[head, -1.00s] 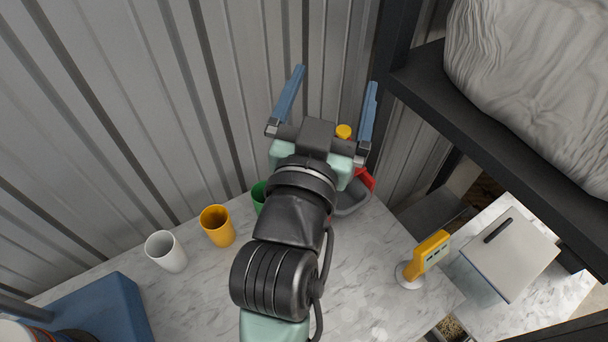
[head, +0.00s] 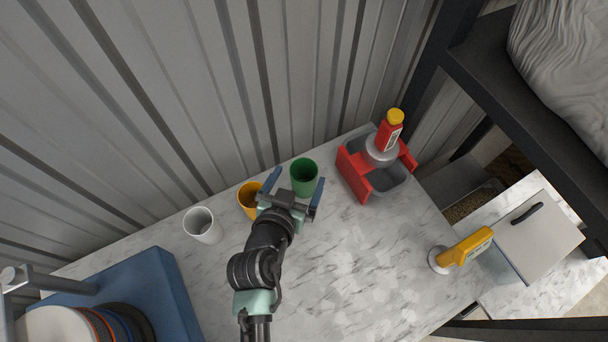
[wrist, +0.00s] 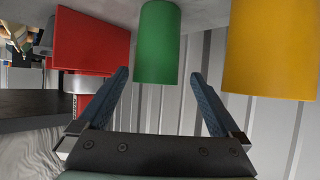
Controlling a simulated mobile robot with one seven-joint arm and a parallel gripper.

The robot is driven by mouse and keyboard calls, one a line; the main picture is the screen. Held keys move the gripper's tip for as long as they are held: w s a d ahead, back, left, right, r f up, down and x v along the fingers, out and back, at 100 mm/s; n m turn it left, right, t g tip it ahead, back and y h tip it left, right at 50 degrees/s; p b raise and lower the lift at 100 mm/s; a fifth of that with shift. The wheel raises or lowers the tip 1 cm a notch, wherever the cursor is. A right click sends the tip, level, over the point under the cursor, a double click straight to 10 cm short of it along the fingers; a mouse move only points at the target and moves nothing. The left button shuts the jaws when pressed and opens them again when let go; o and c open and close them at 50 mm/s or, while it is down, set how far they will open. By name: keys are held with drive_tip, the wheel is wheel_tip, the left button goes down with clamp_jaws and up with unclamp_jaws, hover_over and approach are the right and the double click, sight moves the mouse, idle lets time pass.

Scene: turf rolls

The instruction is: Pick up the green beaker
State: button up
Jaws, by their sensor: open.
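The green beaker (head: 304,177) stands upright on the marble counter, close to the corrugated wall. My gripper (head: 295,186) is open, its two blue fingers pointing toward the beaker, one on each side of its line. In the wrist view the green beaker (wrist: 157,45) appears upside down between and ahead of the fingers of my gripper (wrist: 160,95). The beaker looks clear of both fingers, and nothing is held.
A yellow beaker (head: 246,198) stands close on the left, partly behind a finger, and a white beaker (head: 202,226) is further left. A red-and-grey device with a bottle (head: 391,131) stands right. A yellow handheld device (head: 466,247) is front right. The counter (head: 355,265) between is clear.

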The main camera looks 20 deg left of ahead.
sight(307, 164)
drive_tip(key=shift+d+p+x, duration=0.2)
drive_tip(key=shift+p+x, duration=0.45)
drive_tip(key=shift+x, duration=2.45)
drive_tip(key=shift+w+r, duration=0.1)
drive_tip(key=shift+r, duration=0.1)
drive_tip(key=c, duration=1.4)
